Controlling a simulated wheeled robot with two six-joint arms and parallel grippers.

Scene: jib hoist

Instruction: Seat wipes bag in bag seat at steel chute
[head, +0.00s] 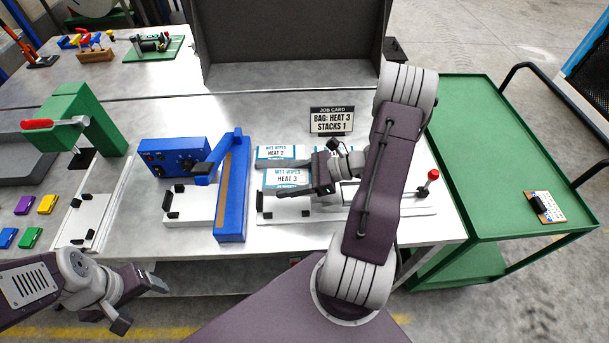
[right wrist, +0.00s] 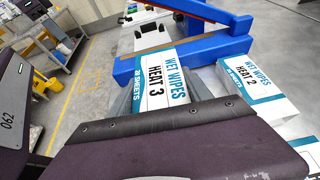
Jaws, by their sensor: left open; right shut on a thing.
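The white and blue wipes bag marked HEAT 3 (head: 285,178) is held in my right gripper (head: 318,178), which is shut on it. The bag is above the left end of a pale metal plate with a rail, likely the steel chute (head: 408,210); I cannot tell whether it touches. In the right wrist view the HEAT 3 bag (right wrist: 165,80) shows beyond a dark finger. The bag seat is not clearly distinguishable; black stops (head: 262,201) show beside the bag. My left gripper (head: 138,301) is open and empty, low at the left in front of the bench.
A second bag, HEAT 2 (head: 275,153), lies just behind; it also shows in the right wrist view (right wrist: 255,85). A blue sealer (head: 234,190) stands close left. A red-knobbed lever (head: 433,175) is at the right.

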